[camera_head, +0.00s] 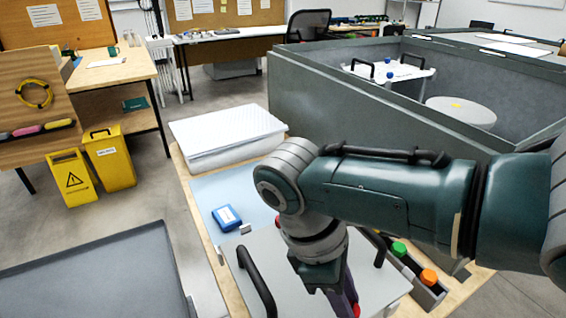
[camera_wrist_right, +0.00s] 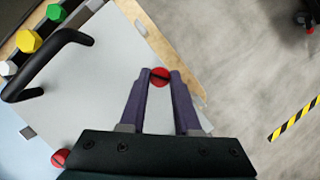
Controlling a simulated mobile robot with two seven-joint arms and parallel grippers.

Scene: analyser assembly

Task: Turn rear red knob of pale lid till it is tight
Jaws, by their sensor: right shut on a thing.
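The pale lid (camera_head: 288,262) lies flat on the wooden table below my right arm, and it also fills much of the right wrist view (camera_wrist_right: 105,95). My right gripper (camera_wrist_right: 160,78) points down at the lid, with its purple fingers shut on a red knob (camera_wrist_right: 160,74) near the lid's edge. A dark slot crosses the knob's top. A second red knob (camera_wrist_right: 59,158) shows at the lower left of the wrist view, apart from the gripper. In the head view my right arm hides much of the lid. My left gripper is not in view.
Black bar handles (camera_head: 256,281) rise from the lid. A dark tray (camera_head: 410,264) with green and orange knobs lies along the table's right side. A blue box (camera_head: 226,218) and a white ribbed crate (camera_head: 226,140) sit farther back. A large grey enclosure (camera_head: 345,112) stands behind.

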